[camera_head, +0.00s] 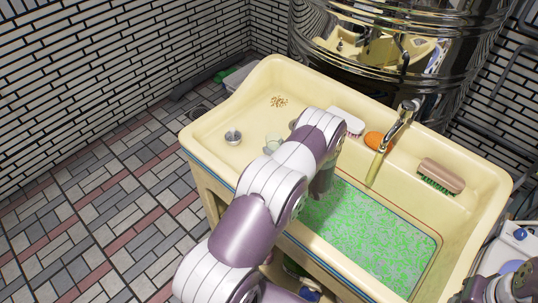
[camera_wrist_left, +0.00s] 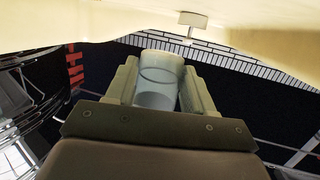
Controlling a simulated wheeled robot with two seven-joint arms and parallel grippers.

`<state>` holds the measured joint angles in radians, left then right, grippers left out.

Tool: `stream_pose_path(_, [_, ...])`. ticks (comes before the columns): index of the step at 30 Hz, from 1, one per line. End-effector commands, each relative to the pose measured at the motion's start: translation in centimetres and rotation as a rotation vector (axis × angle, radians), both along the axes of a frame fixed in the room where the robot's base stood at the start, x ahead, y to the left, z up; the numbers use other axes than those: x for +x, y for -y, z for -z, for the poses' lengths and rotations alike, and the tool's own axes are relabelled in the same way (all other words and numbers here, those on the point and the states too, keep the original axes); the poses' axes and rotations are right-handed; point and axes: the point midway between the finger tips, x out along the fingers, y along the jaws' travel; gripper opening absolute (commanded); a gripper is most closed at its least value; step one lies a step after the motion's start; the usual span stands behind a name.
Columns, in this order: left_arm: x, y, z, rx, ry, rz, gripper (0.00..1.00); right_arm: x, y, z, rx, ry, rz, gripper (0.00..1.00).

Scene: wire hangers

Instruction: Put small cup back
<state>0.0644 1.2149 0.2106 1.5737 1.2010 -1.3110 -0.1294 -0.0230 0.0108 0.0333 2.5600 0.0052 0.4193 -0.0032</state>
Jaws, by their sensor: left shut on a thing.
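A pale, see-through cup (camera_wrist_left: 160,85) sits between the two khaki fingers of my left gripper (camera_wrist_left: 158,70), which is shut on it. In the head view my left arm reaches over the sink and hides most of this gripper. A pale cup-like shape (camera_head: 273,145) shows just left of the arm, over the left drainboard; I cannot tell for sure that it is the held cup. A small metal cup (camera_head: 233,137) stands on the drainboard further left. My right gripper is out of view.
The cream sink (camera_head: 215,118) has a basin of green-speckled water (camera_head: 365,235). A faucet (camera_head: 400,118), an orange sponge (camera_head: 376,140), a white brush (camera_head: 347,121) and a pink-backed brush (camera_head: 441,174) are along its back. Brown crumbs (camera_head: 279,101) lie on the drainboard. A chrome tank (camera_head: 345,70) stands behind.

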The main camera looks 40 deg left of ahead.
Motion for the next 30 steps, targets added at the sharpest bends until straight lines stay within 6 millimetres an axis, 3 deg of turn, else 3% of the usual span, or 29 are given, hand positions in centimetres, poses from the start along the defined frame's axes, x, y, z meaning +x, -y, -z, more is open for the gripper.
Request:
stream_pose_path(4, [-0.7,-2.0,1.2,0.000,0.000,0.000,0.23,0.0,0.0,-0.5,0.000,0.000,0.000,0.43])
stream_pose_path(12, [-0.9,-2.3,5.3,0.000,0.001,0.002,0.23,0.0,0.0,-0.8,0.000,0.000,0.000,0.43])
stream_pose_path(24, [-0.8,-2.3,6.0,0.000,0.001,0.002,0.23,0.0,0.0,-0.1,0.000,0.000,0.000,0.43])
stream_pose_path(25, [-0.8,-2.3,6.0,-0.001,0.002,0.002,0.56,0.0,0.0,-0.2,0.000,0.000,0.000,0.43])
stream_pose_path(27, [-0.8,-2.3,5.8,0.000,0.001,0.002,0.78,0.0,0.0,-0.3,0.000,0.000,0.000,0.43])
stream_pose_path(30, [-0.8,-2.3,5.8,0.000,0.001,0.002,0.78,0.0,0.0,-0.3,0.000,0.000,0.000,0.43])
